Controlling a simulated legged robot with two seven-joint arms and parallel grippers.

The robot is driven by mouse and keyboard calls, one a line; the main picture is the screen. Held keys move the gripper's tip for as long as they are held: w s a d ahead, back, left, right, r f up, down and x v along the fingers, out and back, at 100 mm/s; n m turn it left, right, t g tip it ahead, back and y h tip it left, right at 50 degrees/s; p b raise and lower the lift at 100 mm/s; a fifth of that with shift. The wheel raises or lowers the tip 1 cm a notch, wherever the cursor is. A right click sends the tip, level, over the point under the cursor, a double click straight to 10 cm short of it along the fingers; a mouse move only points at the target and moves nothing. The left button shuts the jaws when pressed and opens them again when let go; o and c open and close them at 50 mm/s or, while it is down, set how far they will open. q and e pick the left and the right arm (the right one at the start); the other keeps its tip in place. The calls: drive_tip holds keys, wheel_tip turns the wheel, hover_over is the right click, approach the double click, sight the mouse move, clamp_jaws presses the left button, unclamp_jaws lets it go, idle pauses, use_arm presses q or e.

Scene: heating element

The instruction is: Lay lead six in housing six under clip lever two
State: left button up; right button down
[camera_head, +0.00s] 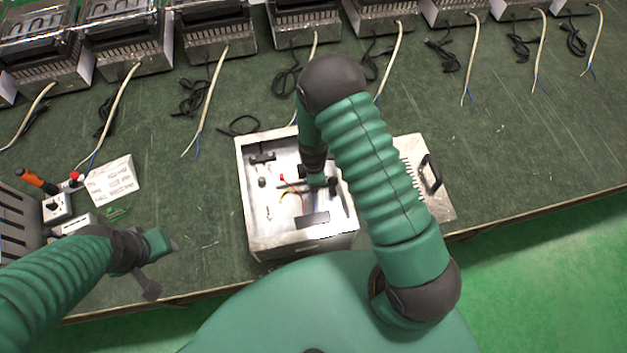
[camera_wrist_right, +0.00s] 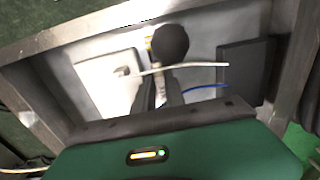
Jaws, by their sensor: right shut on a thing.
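An open metal housing (camera_head: 252,222) stands at the middle of the bench; it fills most of the right wrist view. My right gripper (camera_head: 320,181) is down inside it. Small red and yellow wires (camera_head: 290,190) show in the housing. My left gripper (camera_head: 162,265) is open and empty, left of the housing.
A row of metal heaters (camera_head: 125,45) with pale leads (camera_head: 210,100) and black cords lines the back. At left are a white card (camera_head: 110,181), a white block with an orange-handled tool (camera_head: 38,181), and a grey crate (camera_head: 15,225). A metal panel with a handle (camera_head: 432,180) lies right.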

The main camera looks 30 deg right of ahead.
drive_tip(key=shift+w+d+f, duration=0.1)
drive_tip(key=c, duration=1.4)
unclamp_jaws()
wheel_tip(320, 180, up, 12)
drive_tip(key=s+a+r+m+t, duration=0.1)
drive_tip(key=s+r+m+t, duration=0.1)
drive_tip(key=s+r+m, duration=0.7)
drive_tip(key=r+m, duration=0.1)
drive_tip(key=m, duration=0.5)
drive_tip(key=shift+a+r+t+b, duration=0.3)
drive_tip(key=shift+b, duration=0.1)
